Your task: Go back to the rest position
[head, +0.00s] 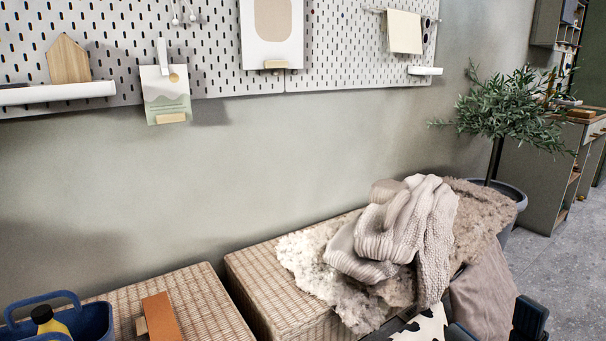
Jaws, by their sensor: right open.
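My right gripper (495,324) shows at the bottom right edge, only partly in frame. Its two dark fingers stand apart with nothing seen between them. It is in front of the right end of the wicker bench, by a hanging grey-brown cloth (484,292). The lower part of the gripper and its arm are cut off by the frame. My left gripper is not in view.
Two wicker benches (262,275) stand along the wall. A fur throw and knitted blanket (405,225) lie on the right one. An orange block (162,318) and a blue caddy (95,320) with a yellow bottle are at left. A potted plant (510,105) stands right; floor (572,265) there is clear.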

